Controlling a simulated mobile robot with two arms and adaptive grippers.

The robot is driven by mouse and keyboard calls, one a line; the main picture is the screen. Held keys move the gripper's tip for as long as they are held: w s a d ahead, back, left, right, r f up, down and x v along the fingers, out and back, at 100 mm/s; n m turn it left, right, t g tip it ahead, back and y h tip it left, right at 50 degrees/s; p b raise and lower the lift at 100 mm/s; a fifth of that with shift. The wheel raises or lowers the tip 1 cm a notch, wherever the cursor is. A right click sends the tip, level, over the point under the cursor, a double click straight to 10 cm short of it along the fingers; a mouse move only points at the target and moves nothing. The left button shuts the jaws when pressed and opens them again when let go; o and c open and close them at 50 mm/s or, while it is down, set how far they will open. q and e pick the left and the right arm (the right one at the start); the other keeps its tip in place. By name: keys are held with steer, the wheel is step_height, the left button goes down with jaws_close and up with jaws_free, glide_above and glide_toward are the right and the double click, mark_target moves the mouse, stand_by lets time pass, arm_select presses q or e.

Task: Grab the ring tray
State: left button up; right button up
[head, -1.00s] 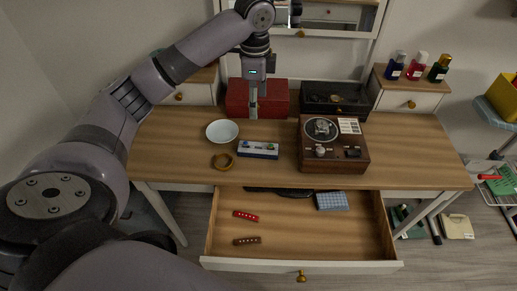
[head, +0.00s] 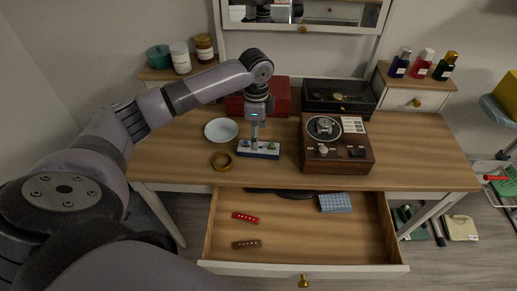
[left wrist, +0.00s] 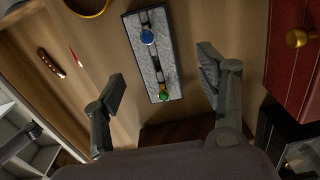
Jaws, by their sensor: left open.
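The ring tray (head: 268,154) is a small oblong white tray with a dark blue edge, and it lies on the wooden desk. In the left wrist view the ring tray (left wrist: 148,72) shows a pale lining with a blue-stone ring (left wrist: 147,37) and a green-stone ring (left wrist: 164,95) in it. My left gripper (head: 255,139) points down over the tray in the head view. In the left wrist view my left gripper (left wrist: 161,76) is open and empty, its fingers on either side of the tray. My right gripper is out of view.
A pale bowl (head: 221,122) and a brass ring-shaped item (head: 222,168) lie left of the tray. A brown turntable-like box (head: 337,169) stands to its right. A red box (head: 283,84) stands behind. The open drawer (head: 300,225) is in front.

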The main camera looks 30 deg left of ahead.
arm_select(q)
steer(key=f, duration=0.5)
steer(key=shift+s+d+f, duration=0.1)
steer(key=shift+s+d, duration=0.1)
steer(key=shift+d, duration=0.05)
steer(key=c, duration=1.5)
